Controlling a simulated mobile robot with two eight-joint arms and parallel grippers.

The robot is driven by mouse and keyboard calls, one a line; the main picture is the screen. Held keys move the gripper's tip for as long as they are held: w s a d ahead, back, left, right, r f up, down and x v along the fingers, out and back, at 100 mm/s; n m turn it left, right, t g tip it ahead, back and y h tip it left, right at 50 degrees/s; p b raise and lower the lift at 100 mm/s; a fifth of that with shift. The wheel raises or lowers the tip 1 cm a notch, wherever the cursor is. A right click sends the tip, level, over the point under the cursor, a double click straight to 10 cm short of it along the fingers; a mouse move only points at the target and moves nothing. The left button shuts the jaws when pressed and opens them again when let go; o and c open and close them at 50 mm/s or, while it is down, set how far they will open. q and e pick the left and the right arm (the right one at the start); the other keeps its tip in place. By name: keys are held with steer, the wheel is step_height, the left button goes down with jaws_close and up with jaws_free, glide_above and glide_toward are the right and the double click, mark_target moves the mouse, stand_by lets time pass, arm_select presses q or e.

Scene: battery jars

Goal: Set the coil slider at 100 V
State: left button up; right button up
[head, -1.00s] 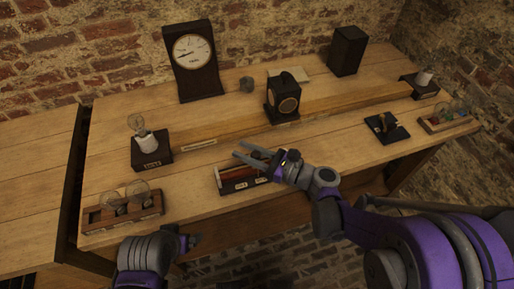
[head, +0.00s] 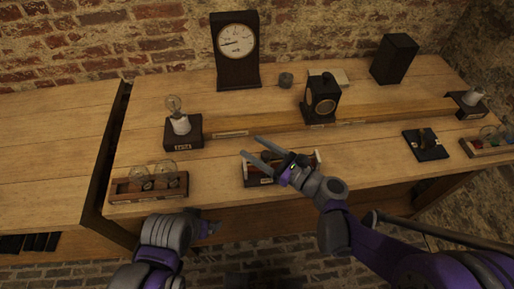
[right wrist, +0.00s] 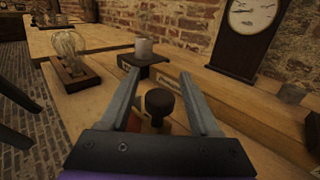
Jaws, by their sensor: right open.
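The coil (head: 254,180) lies in a dark frame near the table's front edge, mostly hidden by my right gripper in the head view. My right gripper (head: 254,149) is open above it, its fingers pointing to the left. In the right wrist view a dark round knob (right wrist: 159,101), apparently the slider's, stands between the open fingers (right wrist: 158,85), with no clear contact. The dial instrument (head: 237,40) stands at the back; its scale is too small to read. My left gripper (head: 211,228) is low in front of the table, away from the coil; its jaws are unclear.
A bulb rack (head: 150,194) stands at the front left, with a lamp on a dark block (head: 183,131) behind it. A boxed round instrument (head: 320,103) stands behind the coil. A switch on a dark base (head: 425,146) is to the right. Clear tabletop lies between them.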

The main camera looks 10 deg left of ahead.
steer(key=v, duration=1)
steer(key=shift+s+d, duration=0.2)
steer(key=shift+d, duration=0.15)
